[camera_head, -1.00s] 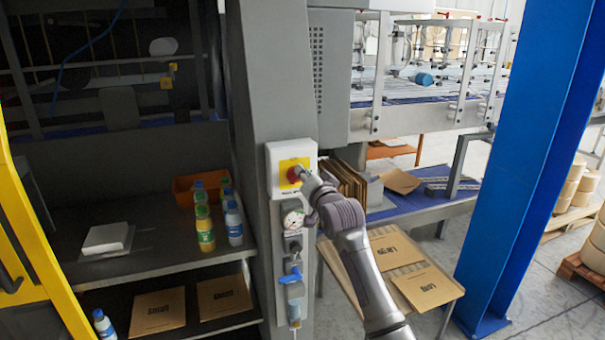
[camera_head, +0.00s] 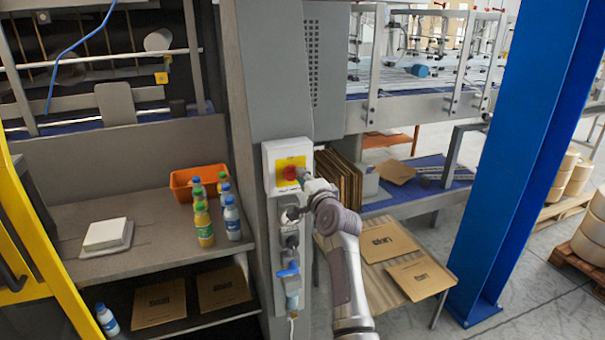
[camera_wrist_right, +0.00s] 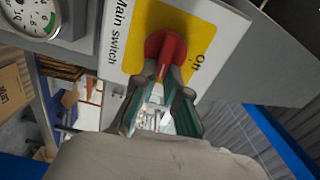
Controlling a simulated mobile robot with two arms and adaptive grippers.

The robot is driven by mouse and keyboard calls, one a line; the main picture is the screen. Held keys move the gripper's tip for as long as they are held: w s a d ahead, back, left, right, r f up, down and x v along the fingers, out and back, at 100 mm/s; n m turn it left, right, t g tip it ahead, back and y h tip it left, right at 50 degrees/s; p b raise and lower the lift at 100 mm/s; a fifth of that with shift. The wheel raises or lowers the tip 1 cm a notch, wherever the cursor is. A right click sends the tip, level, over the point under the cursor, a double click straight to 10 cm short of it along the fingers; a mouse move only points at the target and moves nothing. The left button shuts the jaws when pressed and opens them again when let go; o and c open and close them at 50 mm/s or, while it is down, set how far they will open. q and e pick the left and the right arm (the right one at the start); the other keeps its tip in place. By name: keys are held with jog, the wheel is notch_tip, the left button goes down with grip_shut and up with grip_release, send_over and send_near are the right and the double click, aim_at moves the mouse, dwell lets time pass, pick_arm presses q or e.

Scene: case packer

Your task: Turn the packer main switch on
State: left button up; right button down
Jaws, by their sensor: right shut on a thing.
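The packer main switch is a red rotary knob (camera_head: 291,173) on a yellow plate in a white box (camera_head: 269,165), mounted on the grey machine column. My right gripper (camera_head: 304,178) comes in from the lower right at the knob. In the right wrist view its two fingers (camera_wrist_right: 163,80) are closed on either side of the red handle. The fingers partly hide the handle. My left gripper is not in view.
A gauge (camera_head: 289,215) and a blue-handled valve (camera_head: 288,271) sit below the switch. Bottles (camera_head: 204,224) and an orange bin (camera_head: 182,181) stand on the left shelf. A blue post (camera_head: 528,150) rises at right. A cardboard-laden table (camera_head: 407,288) stands behind my arm.

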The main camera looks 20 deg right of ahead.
jog(key=shift+f+m, duration=0.15)
jog(key=shift+m, duration=0.25)
jog(key=c, duration=1.2)
grip_release()
jog(key=shift+d, duration=0.1)
notch_tip(320, 180, up, 10)
jog(key=shift+s+f, duration=0.1)
jog(key=shift+f, duration=0.1)
jog(key=shift+r, duration=0.25)
